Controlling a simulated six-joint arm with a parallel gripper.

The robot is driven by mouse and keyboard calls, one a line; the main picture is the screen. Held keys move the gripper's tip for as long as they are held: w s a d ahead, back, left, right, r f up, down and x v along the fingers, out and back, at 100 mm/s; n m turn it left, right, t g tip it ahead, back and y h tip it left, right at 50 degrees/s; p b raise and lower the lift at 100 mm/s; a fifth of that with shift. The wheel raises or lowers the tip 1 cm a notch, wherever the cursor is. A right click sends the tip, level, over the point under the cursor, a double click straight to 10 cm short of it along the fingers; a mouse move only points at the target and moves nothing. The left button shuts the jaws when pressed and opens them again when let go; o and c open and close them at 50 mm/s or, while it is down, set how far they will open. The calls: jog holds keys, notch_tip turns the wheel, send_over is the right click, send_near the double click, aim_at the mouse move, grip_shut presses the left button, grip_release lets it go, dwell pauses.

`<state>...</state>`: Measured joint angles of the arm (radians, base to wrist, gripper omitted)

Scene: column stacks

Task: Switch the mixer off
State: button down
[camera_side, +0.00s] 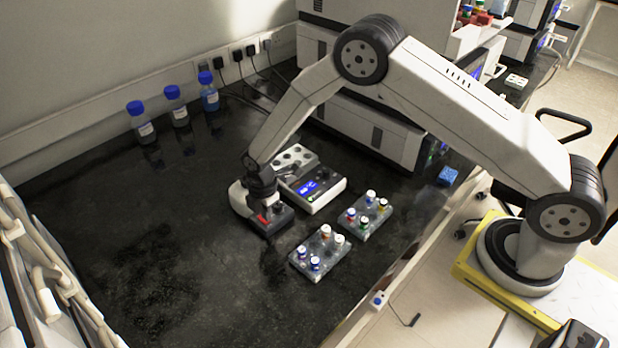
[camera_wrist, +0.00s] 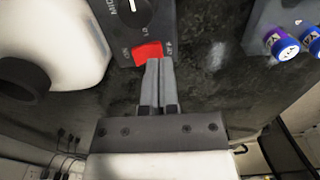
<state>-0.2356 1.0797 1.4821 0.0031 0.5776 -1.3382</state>
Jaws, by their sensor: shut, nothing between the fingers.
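The mixer shows in the side view as a low unit with a dark front panel (camera_side: 277,222) beneath my gripper. In the wrist view, its dark panel (camera_wrist: 118,22) carries a dial and a red rocker switch (camera_wrist: 148,52). The switch has ON lettered on its left and what looks like OFF on its right. My gripper (camera_wrist: 159,62) is shut and empty, with its fingertips at the lower edge of the red switch, right of its middle. I cannot tell whether they touch it. In the side view, the fingertips are hard to make out.
A white block unit with a blue display (camera_side: 308,187) stands just right of the mixer. Two vial racks, a nearer one (camera_side: 322,262) and a farther one (camera_side: 368,224), stand to the right. Blue-capped bottles (camera_side: 178,110) stand at the back. The left bench is clear.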

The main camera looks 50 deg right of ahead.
jog(key=shift+r, duration=1.95)
jog(key=shift+r, duration=0.1)
jog(key=shift+s+d+r, duration=0.15)
jog(key=shift+d+r, duration=0.05)
jog(key=shift+r, duration=0.1)
jog(key=s+d+r+m+t, duration=0.1)
jog(key=s+d+r+m, duration=0.4)
jog(key=s+r+m, duration=0.2)
jog(key=s+d+r+m+t, duration=0.1)
jog(key=s+d+r+m, duration=0.5)
jog(key=s+m, duration=0.5)
notch_tip(320, 180, up, 2)
jog(key=s, duration=0.2)
jog(key=shift+s+d+t, duration=0.2)
jog(key=shift+s+t, duration=0.1)
jog(key=shift+s, duration=0.05)
